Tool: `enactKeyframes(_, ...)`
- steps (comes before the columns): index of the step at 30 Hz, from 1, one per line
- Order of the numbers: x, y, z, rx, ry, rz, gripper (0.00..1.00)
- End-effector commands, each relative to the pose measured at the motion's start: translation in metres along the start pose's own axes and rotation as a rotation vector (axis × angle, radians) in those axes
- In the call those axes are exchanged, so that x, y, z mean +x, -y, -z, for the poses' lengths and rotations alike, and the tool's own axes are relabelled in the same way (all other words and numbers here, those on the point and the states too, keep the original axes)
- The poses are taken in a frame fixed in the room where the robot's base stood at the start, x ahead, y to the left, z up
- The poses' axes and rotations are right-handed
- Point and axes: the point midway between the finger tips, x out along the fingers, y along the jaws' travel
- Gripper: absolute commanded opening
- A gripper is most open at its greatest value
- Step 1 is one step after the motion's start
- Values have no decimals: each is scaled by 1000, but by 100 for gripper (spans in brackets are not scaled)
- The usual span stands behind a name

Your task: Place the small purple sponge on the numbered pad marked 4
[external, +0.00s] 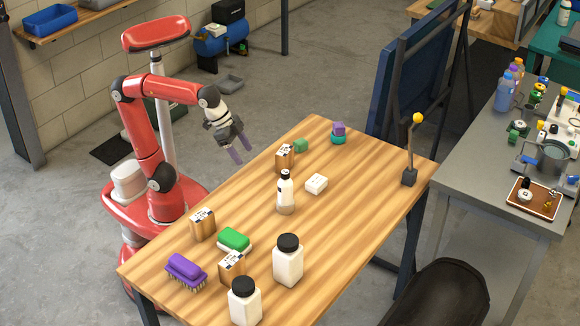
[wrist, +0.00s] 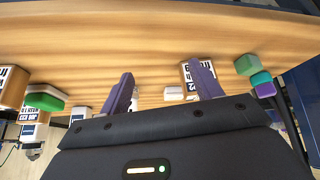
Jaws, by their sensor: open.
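A small purple block (external: 338,128), likely the small sponge, sits on a teal piece (external: 338,139) at the table's far corner. In the wrist view the purple block (wrist: 265,89) and teal piece (wrist: 260,77) are at the right. My gripper (external: 241,150) is open and empty, above and beside the table's left edge, well apart from the purple block. Its two purple fingers (wrist: 167,76) stand apart in the wrist view. I cannot make out a pad marked 4. Several wooden blocks bear labels, one near the far end (external: 285,158), but I cannot read them clearly.
On the wooden table (external: 350,220) stand a green cube (external: 301,145), a white block (external: 316,183), a dark-capped bottle (external: 286,190), a green-topped sponge (external: 234,240), a purple brush (external: 186,270) and white jars (external: 288,262). The table's right middle is clear.

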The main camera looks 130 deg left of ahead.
Motion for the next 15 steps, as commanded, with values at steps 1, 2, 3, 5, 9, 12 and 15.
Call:
enactKeyframes(1, 3, -15, -38, 58, 4, -29, 64)
enactKeyframes(2, 6, -21, -58, 87, 7, -43, 64)
enactKeyframes(3, 11, -27, -82, 121, 11, -61, 64)
enactKeyframes(5, 18, -34, -114, 169, 15, -84, 64)
enactKeyframes(9, 33, -41, -166, 241, 24, -120, 64)
enactKeyframes(12, 39, -42, -182, 264, 26, -131, 64)
enactKeyframes(15, 41, -42, -186, 270, 29, -134, 64)
